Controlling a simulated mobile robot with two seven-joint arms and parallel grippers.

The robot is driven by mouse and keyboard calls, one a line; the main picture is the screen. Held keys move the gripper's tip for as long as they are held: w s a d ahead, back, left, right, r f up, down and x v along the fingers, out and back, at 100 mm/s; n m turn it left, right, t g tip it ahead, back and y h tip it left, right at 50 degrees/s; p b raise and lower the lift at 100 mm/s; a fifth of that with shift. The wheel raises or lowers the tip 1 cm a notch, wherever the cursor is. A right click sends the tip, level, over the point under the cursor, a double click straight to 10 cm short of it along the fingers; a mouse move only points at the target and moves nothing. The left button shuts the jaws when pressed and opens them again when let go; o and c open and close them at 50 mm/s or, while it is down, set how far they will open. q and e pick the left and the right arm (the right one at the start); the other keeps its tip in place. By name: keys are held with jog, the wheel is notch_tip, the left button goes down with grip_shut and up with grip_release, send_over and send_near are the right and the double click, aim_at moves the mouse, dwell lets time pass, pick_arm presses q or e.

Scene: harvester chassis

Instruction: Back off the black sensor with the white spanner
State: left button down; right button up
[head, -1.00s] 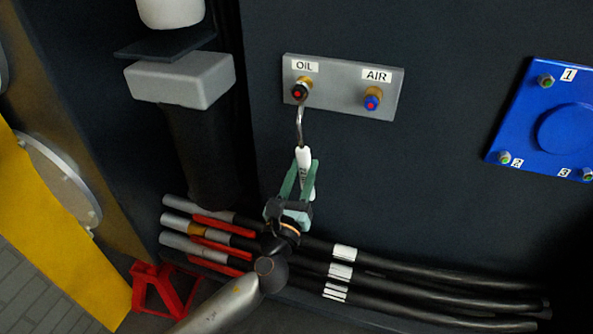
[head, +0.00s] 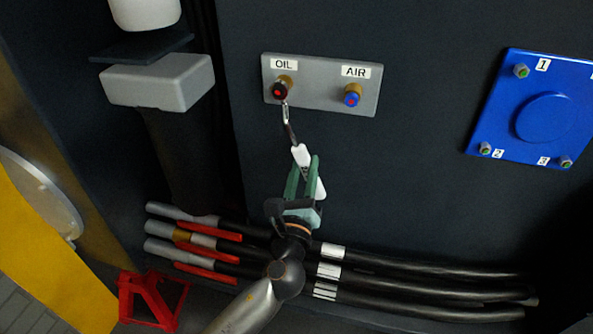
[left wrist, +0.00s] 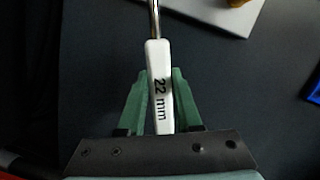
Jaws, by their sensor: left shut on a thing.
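The black sensor (head: 279,91) with a red centre sits in a brass fitting under the OIL label on a grey plate (head: 318,99). My left gripper (head: 305,170) is shut on the white handle of the spanner (head: 301,155). The spanner's metal shank runs up and slightly left, and its head is at or just below the sensor; I cannot tell whether it is seated. The left wrist view shows the handle (left wrist: 160,92), marked 22 mm, between the green fingers (left wrist: 157,100). The spanner's head is out of that view. My right gripper is not in view.
A blue sensor (head: 352,96) sits under the AIR label, right of the black one. Black hoses (head: 420,287) run along the bottom. A blue panel (head: 543,118) is at the right, a grey box (head: 158,81) at the upper left, a red stand (head: 150,301) at the lower left.

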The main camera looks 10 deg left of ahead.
pick_arm(q)
jog(key=shift+d+r+n, duration=0.15)
jog(key=shift+d+n, duration=0.15)
